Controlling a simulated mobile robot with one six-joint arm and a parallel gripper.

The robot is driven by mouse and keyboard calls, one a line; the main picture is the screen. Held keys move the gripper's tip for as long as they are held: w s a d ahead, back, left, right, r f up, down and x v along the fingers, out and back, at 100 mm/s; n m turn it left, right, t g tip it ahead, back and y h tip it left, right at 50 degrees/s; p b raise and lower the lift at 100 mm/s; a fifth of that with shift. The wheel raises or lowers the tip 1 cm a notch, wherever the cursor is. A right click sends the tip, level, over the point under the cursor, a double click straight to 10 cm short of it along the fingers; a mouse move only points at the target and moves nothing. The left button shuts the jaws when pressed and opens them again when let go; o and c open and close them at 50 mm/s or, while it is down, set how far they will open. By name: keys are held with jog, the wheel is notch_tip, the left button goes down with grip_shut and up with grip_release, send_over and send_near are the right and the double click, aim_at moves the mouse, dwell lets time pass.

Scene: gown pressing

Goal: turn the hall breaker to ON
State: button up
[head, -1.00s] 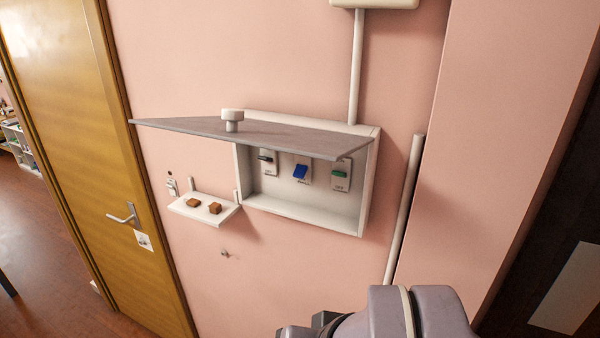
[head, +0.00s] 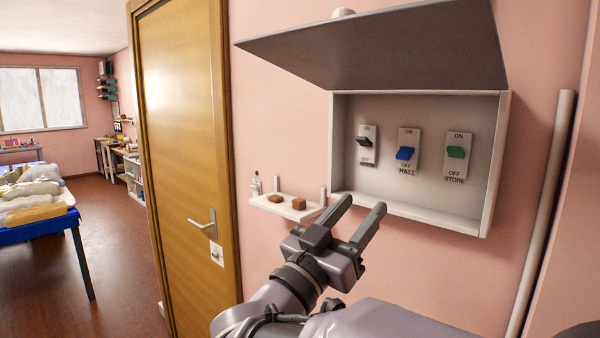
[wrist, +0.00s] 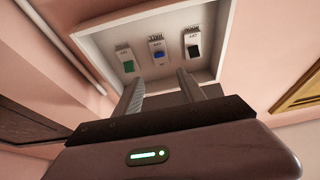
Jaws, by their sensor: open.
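The hall breaker (head: 405,153) is a blue lever on a white plate marked ON above and OFF below, in the middle of an open wall box (head: 420,213). Its lever tilts down toward OFF. It also shows in the wrist view (wrist: 158,55), between a green and a black switch. My gripper (head: 364,202) is open and empty, in front of and below the box's lower edge in the head view. In the wrist view its fingers (wrist: 158,80) point up toward the box, apart from the blue lever.
A black switch (head: 363,142) and a green STORE switch (head: 456,152) flank the blue one. The raised grey lid (head: 390,50) overhangs the box.

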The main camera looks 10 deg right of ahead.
aim_at(401, 157)
jog(key=p+x, duration=0.2)
jog(key=x, duration=1.4)
jog(key=shift+d, duration=0.2)
grip_shut()
